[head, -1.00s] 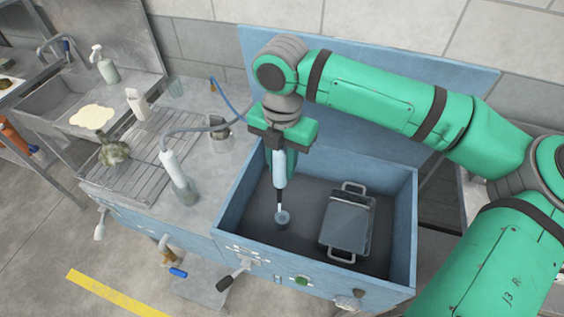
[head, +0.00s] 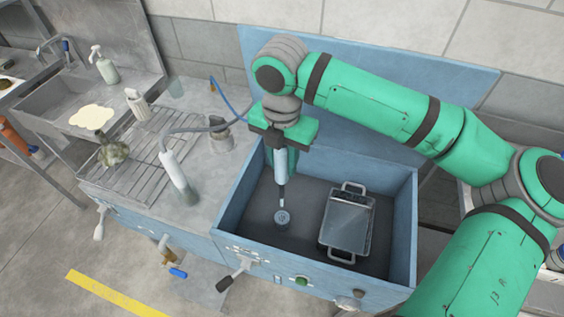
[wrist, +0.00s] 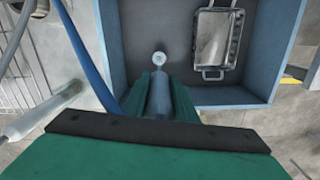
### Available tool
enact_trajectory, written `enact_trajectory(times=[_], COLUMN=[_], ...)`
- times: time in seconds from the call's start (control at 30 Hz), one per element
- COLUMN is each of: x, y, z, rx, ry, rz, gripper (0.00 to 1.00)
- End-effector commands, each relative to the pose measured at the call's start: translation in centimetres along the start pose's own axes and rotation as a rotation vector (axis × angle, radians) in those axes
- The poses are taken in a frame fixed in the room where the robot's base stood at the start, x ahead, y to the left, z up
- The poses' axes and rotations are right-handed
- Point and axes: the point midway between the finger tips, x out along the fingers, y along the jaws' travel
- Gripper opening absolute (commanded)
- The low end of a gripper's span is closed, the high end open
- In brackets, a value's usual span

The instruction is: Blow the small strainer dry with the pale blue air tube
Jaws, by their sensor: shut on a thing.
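My gripper (head: 281,160) is shut on the pale blue air tube (head: 281,168), which points nozzle down inside the blue basin. The tube also shows between the fingers in the wrist view (wrist: 159,98). The small strainer (head: 282,217) is a small round grey piece on the basin floor, left of centre. The tube's dark tip is just above the strainer in the head view; I cannot tell whether they touch. In the wrist view the strainer (wrist: 159,58) shows as a pale round disc beyond the tube's end.
A metal basket with two handles (head: 347,222) sits in the basin's right half. The basin's walls (head: 390,276) stand around both. A white-handled tube (head: 175,165) stands on the counter at left, near a wire rack (head: 135,165). A blue hose (head: 228,101) runs behind my gripper.

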Motion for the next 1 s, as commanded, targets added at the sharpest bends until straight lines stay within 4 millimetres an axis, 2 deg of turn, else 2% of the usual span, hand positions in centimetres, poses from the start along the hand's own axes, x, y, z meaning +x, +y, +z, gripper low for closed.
enact_trajectory(times=[0.23,1.0], x=[0.6,7.2], y=[0.0,-0.1], z=[0.0,-0.4], rx=[0.0,0.0], ry=[0.0,0.001], rz=[0.0,0.0], gripper=[0.0,0.0])
